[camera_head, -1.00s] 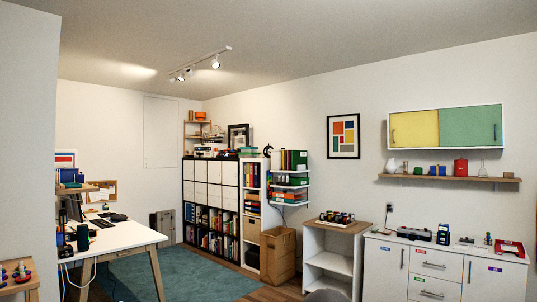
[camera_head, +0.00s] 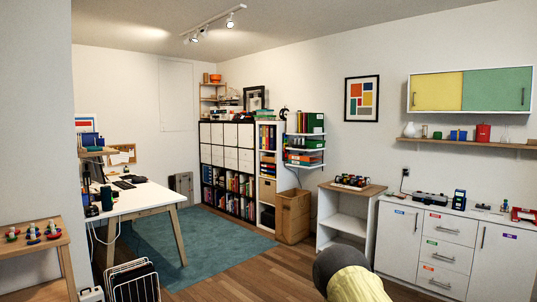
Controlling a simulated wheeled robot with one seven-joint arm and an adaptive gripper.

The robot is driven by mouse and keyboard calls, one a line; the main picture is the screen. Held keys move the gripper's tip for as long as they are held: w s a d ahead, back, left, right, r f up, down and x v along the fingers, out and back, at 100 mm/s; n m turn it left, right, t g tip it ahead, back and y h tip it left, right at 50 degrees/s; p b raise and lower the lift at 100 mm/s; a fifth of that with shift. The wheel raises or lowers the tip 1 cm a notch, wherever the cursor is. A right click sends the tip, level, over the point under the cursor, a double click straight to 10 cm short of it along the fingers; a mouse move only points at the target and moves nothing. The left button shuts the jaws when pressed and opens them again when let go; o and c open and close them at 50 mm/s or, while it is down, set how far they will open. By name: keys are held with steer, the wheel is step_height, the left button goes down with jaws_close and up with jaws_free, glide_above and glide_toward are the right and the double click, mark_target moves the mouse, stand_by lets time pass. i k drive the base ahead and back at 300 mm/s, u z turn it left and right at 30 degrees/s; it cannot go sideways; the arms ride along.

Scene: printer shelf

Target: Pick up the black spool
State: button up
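I cannot pick out the black spool for sure. A group of small dark and coloured round items (camera_head: 351,181) stands on the wooden top of a low white shelf unit (camera_head: 345,222), right of centre. They are too small to tell which one is a black spool. My gripper is not in view. Only a grey and pale yellow part of my arm shows at the bottom, right of centre.
A cardboard box (camera_head: 293,216) stands left of the low shelf unit. White drawer cabinets (camera_head: 445,245) stand to its right. A white desk (camera_head: 135,198), a wire rack (camera_head: 133,284) and a wooden stand (camera_head: 35,243) are at left. The wood floor and teal rug (camera_head: 205,238) between look clear.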

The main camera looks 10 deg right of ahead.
mark_target(283, 115)
steer(key=u, duration=0.1)
steer(key=i, duration=1.35)
steer(key=u, duration=0.2)
steer(key=i, duration=3.6)
steer(key=z, duration=0.3)
steer(key=i, duration=1.95)
steer(key=z, duration=0.5)
steer(key=i, duration=1.95)
steer(key=z, duration=0.25)
